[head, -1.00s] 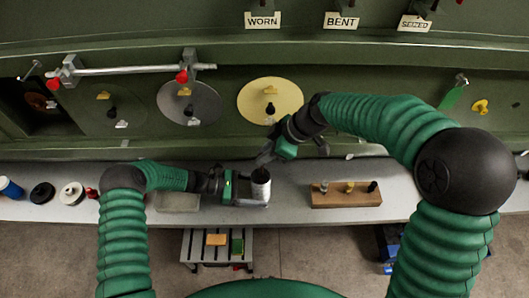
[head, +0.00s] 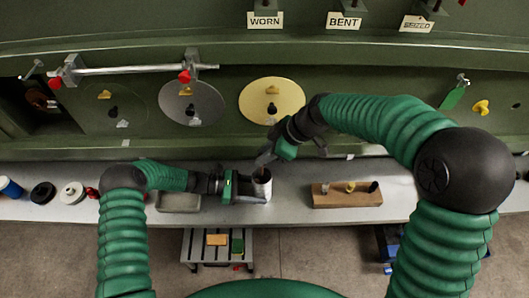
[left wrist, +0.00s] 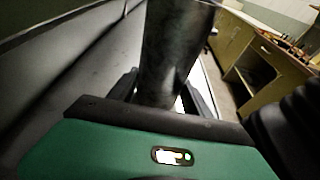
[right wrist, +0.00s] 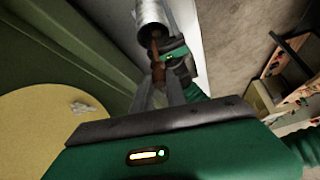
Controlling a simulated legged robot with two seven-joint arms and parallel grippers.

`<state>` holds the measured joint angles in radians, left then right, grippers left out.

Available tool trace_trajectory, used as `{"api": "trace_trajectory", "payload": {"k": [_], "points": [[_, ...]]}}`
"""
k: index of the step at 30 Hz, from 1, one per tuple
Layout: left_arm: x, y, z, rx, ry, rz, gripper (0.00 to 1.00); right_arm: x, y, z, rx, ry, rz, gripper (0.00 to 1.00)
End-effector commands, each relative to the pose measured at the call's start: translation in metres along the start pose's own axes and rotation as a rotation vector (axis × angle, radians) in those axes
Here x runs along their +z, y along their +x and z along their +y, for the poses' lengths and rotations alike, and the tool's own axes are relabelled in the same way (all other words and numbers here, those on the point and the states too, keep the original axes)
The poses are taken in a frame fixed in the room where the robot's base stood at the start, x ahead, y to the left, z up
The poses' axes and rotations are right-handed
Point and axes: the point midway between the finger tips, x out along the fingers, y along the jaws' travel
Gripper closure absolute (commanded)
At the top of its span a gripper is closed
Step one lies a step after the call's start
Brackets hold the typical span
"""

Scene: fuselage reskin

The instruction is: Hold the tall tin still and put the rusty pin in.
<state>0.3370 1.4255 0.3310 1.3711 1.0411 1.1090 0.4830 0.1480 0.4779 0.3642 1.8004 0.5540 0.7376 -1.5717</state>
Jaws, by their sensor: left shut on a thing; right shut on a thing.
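The tall tin (head: 262,190) stands upright at the shelf's front, in the middle of the head view. My left gripper (head: 250,197) is shut on it from the left. In the left wrist view the tin (left wrist: 172,55) rises between the fingers. My right gripper (head: 266,160) is just above the tin, pointing down. In the right wrist view it is shut on the rusty pin (right wrist: 157,66), a brown rod. The pin's far end is at the tin's open mouth (right wrist: 152,34); I cannot tell how far inside it is.
A wooden block (head: 346,198) with several short pins stands to the right. Round parts (head: 72,193) and a blue cup (head: 9,188) lie at the far left. The green fuselage wall (head: 225,140) rises behind.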

Motion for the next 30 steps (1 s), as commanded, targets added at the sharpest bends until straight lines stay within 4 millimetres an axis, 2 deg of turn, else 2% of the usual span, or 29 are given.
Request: {"api": "trace_trajectory", "payload": {"k": [30], "points": [[0.000, 0.000, 0.000, 0.000, 0.000, 0.000, 0.65, 0.025, 0.039, 0.000, 0.001, 0.001, 0.000, 1.00]]}}
